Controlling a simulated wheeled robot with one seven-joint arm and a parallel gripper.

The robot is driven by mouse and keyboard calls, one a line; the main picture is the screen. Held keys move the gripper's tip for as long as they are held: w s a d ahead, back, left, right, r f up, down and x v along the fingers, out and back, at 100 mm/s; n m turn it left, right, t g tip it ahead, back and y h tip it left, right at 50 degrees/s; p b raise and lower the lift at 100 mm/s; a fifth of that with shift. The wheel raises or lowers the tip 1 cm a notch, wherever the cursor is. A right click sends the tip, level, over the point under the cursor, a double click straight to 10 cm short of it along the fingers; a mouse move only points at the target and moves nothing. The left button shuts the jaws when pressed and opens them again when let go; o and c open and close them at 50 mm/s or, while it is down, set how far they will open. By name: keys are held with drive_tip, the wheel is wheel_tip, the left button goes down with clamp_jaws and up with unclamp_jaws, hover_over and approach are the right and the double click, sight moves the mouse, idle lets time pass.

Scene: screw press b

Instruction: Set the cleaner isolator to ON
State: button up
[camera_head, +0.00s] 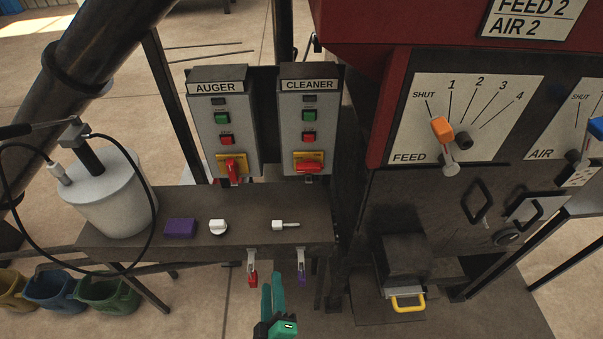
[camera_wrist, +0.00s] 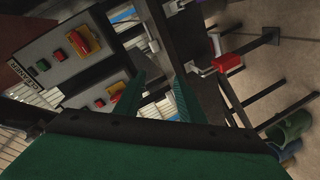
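The grey CLEANER box (camera_head: 294,130) stands behind the bench, right of the AUGER box (camera_head: 208,118). Its isolator is a red handle (camera_head: 309,164) on a yellow plate, lying roughly sideways; the AUGER handle (camera_head: 235,169) points more up and down. I cannot read ON or OFF marks. In the wrist view a red handle on yellow (camera_wrist: 86,40) shows on the box at upper left, beside the CLEANER label (camera_wrist: 21,85). My gripper (camera_head: 272,288) is in front of the bench edge, below and apart from the isolator. Its teal fingers (camera_wrist: 160,85) are apart and empty.
The bench (camera_head: 260,205) carries a purple block (camera_head: 180,228), a white knob (camera_head: 218,228) and a small white piece (camera_head: 285,225). The red press (camera_head: 380,30) stands at right.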

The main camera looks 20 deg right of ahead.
drive_tip(key=w+d+r+n+h, duration=0.1)
drive_tip(key=w+d+r+h, duration=0.25)
drive_tip(key=w+r, duration=0.4)
drive_tip(key=g+h, duration=0.1)
drive_tip(key=h, duration=0.4)
approach(302, 171)
drive_tip(key=shift+y, duration=0.25)
drive_tip(key=x, duration=0.9)
drive_tip(key=shift+d, duration=0.15)
clamp_jaws()
